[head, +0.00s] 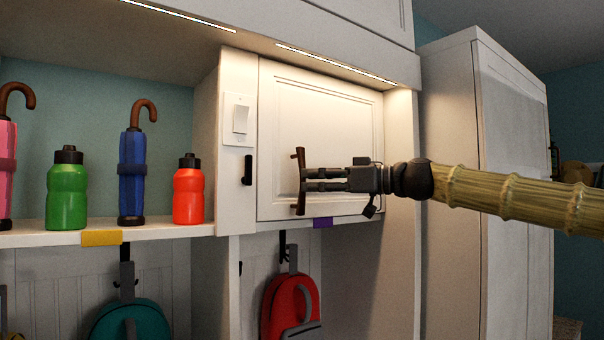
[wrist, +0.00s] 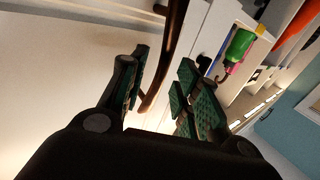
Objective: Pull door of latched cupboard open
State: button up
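The cupboard door (head: 335,110) is a white framed panel below the lit top shelf. It looks shut, flush with its frame. Its brown bar handle (head: 299,157) stands upright near the door's left edge. It also shows in the wrist view (wrist: 172,35). My gripper (head: 308,180) reaches in from the right at the handle's lower half. In the wrist view my gripper (wrist: 163,62) has its green-padded fingers apart, with the handle's lower part between them and a gap on the right. A small black latch-like piece (head: 248,170) is on the post left of the door.
A white switch (head: 240,119) is above the black piece. On the shelf at left stand a red bottle (head: 188,193), a blue umbrella (head: 132,180) and a green bottle (head: 67,195). A red backpack (head: 285,303) hangs below. A tall white cabinet (head: 450,170) stands at right.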

aim_at(302, 205)
jog(key=shift+p+x, duration=0.55)
jog(key=shift+x, duration=1.2)
grip_shut()
